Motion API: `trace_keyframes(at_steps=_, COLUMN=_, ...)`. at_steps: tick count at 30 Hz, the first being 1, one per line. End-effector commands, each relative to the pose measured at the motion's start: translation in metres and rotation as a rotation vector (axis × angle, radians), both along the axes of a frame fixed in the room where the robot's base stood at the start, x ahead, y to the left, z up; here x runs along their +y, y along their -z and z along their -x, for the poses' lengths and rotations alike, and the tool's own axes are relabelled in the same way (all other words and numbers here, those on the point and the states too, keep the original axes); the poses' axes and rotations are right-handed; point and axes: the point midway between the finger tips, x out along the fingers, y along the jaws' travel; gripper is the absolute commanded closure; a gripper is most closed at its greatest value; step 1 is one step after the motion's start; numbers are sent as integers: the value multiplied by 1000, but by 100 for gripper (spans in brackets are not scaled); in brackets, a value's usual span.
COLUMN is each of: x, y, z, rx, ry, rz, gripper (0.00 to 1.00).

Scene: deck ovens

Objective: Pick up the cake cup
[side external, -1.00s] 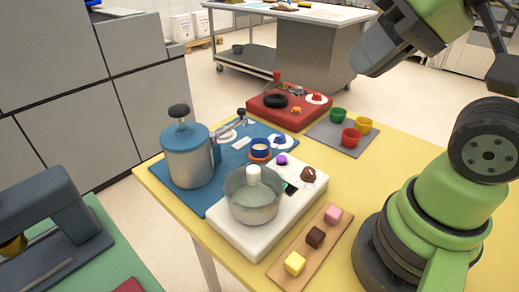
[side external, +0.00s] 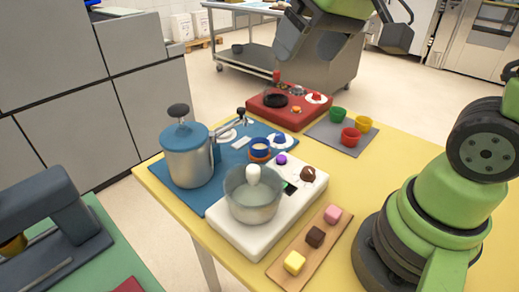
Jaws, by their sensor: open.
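Three small cups that look like cake cups stand on a grey mat (side external: 325,132) at the back right of the yellow table: a green cup (side external: 338,115), a yellow cup (side external: 363,124) and a red cup (side external: 351,137). I cannot tell which one the task names. My gripper (side external: 292,48) is at the top of the view, raised well above the table and above the red hob in the picture. It is open, with nothing seen between its fingers, and apart from the cups.
A red hob (side external: 268,112) with a dark pan stands left of the mat. A blue-lidded pot (side external: 188,160), a blue mat (side external: 217,207), a white scale (side external: 232,238) with a bowl (side external: 250,205), and a board (side external: 285,272) with cake cubes fill the front.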

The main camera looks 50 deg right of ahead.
Motion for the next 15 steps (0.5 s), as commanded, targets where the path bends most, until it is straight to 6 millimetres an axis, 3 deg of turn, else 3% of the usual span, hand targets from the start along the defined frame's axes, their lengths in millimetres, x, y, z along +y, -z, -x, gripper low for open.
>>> trace_keyframes(at_steps=3, x=-12, y=26, z=-40, rx=76, ry=-43, rz=48, gripper=17)
trace_keyframes(at_steps=9, x=-32, y=88, z=-95, rx=187, ry=-131, rz=115, gripper=17)
trace_keyframes(at_steps=15, x=-48, y=151, z=-124, rx=268, ry=-207, rz=152, gripper=17)
